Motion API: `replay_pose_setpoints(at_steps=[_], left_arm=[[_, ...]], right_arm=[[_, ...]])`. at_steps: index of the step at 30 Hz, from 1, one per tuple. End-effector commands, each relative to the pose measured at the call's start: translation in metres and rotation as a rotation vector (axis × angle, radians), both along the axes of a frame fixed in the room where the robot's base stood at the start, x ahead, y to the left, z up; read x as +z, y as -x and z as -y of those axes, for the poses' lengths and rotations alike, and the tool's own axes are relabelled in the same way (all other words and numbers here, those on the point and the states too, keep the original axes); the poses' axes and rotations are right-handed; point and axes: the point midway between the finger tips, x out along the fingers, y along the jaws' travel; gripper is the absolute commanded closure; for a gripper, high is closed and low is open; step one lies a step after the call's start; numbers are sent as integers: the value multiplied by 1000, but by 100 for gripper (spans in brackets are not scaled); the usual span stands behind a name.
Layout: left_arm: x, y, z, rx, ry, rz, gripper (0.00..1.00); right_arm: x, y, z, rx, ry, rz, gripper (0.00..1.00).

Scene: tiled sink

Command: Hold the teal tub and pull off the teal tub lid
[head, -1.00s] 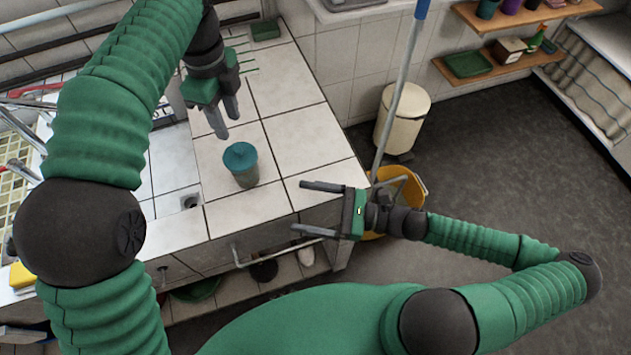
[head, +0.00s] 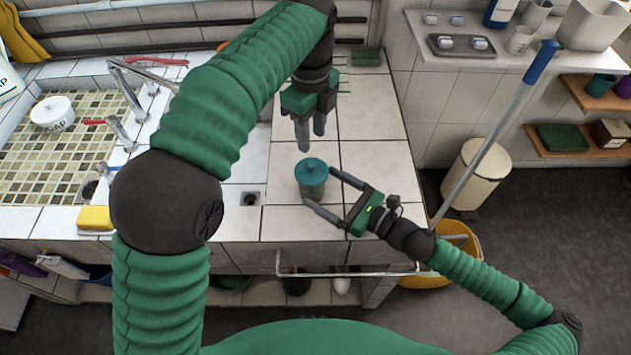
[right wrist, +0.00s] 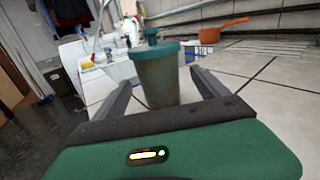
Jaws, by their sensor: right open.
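The teal tub (head: 312,192) stands upright on the white tiled counter, with the teal tub lid (head: 311,169) on top. In the right wrist view the tub's brown-speckled body (right wrist: 158,80) and knobbed lid (right wrist: 153,47) show ahead between the fingers. My right gripper (head: 322,188) is open, its fingers reaching toward the tub from the right. The tips are close to the tub's side; I cannot tell whether they touch. My left gripper (head: 311,141) is above and behind the tub, pointing down, with its fingers apart and empty.
A mop handle (head: 495,135), a cream bin (head: 475,175) and a yellow bucket (head: 455,245) stand right of the counter.

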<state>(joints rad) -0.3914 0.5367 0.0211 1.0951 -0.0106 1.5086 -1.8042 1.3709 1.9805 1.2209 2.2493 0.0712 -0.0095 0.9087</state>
Motion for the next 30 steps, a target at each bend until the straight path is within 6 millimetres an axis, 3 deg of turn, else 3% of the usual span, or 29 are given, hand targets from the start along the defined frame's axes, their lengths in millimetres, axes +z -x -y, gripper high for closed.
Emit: replay_pose_setpoints(at_steps=[6, 15, 30], left_arm=[[0, 0, 0, 0, 0, 0, 64], [0, 0, 0, 0, -1, 1, 64], [0, 0, 0, 0, 0, 0, 64]], right_arm=[[0, -18, -25, 2, 0, -1, 16], [0, -20, -28, 0, 0, 0, 16], [0, -20, -28, 1, 0, 0, 80]])
